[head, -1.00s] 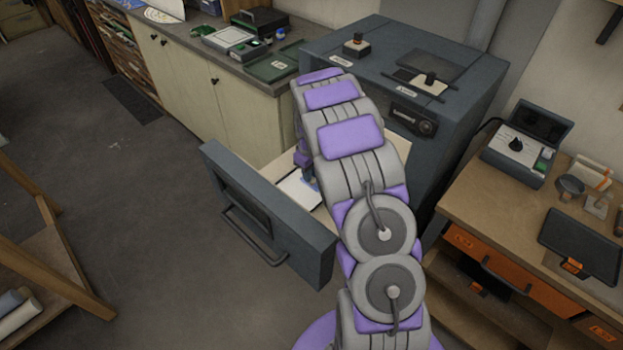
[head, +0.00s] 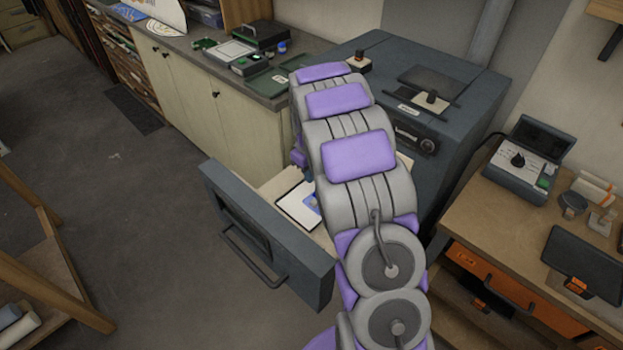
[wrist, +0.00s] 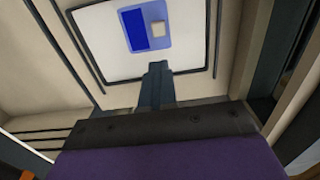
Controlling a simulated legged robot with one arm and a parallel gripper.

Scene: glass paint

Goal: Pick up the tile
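The tile (head: 293,206), a white plate with a blue patch and dark edge, lies in the open drawer (head: 268,247) of the dark kiln-like cabinet. In the wrist view the tile (wrist: 95,40) fills the upper middle, with a blue rectangle and a small beige square on it. My gripper (wrist: 154,78) shows there as a dark finger shape overlapping the tile's near edge. Whether it touches the tile, and whether the fingers are apart, I cannot tell.
The drawer walls stand close around the tile. The dark cabinet (head: 455,130) rises behind the drawer. A wooden workbench (head: 480,225) with a control box (head: 525,165) stands to the right. A pale counter (head: 190,100) runs along the left. The floor (head: 130,240) before the drawer is clear.

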